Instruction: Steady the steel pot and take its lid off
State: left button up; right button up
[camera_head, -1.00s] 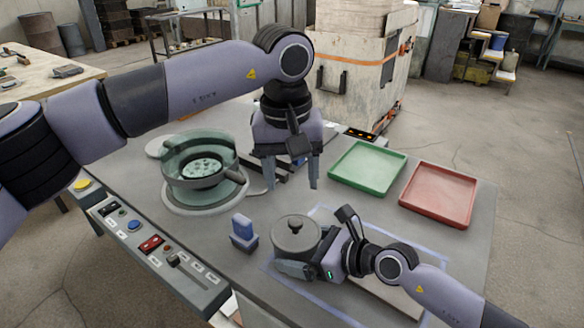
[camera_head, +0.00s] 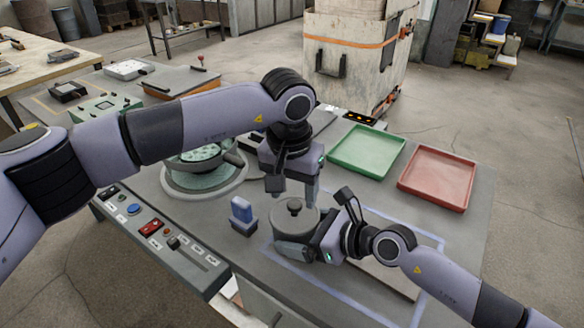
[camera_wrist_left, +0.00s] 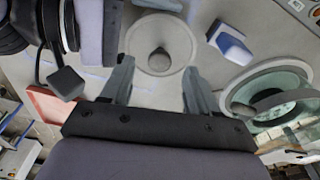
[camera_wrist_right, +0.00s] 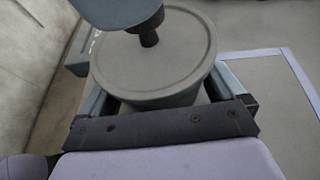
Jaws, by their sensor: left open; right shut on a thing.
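The steel pot (camera_wrist_right: 170,97) stands on the grey table with its lid (camera_wrist_right: 180,55) on and a dark round knob on top. The lid also shows in the head view (camera_head: 287,217) and in the left wrist view (camera_wrist_left: 176,50). My right gripper (camera_head: 296,248) is shut on the pot's body from the side, low beneath the lid. My left gripper (camera_wrist_left: 156,85) is open and empty, pointing down above the lid. In the left wrist view the knob (camera_wrist_left: 159,60) lies between its fingers and ahead of them, apart from both.
A blue block on a dark base (camera_head: 243,215) stands just left of the pot. A round glass-walled vessel (camera_head: 207,177) is at the left, partly behind my left arm. A green tray (camera_head: 367,151) and a red tray (camera_head: 438,179) lie at the back right.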

aim_at(294, 204)
pick_arm(q)
jog(key=shift+w+f, duration=0.15)
jog(key=shift+f, duration=1.25)
jog(key=shift+c, duration=0.2)
grip_shut()
jog(key=shift+r, duration=0.2)
jog(key=shift+r, duration=1)
jog(key=shift+r, duration=2)
pick_arm(e)
jog(key=o, duration=1.1)
